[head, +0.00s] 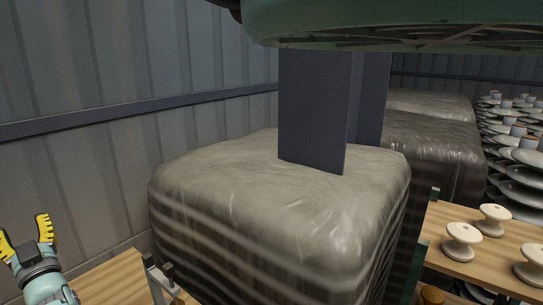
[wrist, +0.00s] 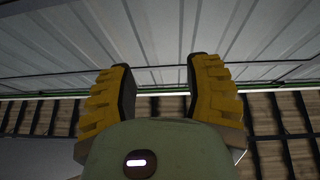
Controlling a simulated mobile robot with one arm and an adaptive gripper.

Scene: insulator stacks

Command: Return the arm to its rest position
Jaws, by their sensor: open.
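My gripper (head: 27,240) is at the lower left of the head view, with yellow ridged fingers spread apart and pointing up. In the wrist view my gripper (wrist: 160,95) shows both fingers well apart with nothing between them. Behind them are pale ribbed panels and a row of dark beams over wood. The rest of my arm is mostly outside the head view.
A large plastic-wrapped block (head: 270,215) fills the middle, close to my gripper's right. A wooden shelf (head: 450,252) with white spools (head: 462,240) and stacked insulators (head: 515,150) stand right. A ribbed wall (head: 100,70) is behind.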

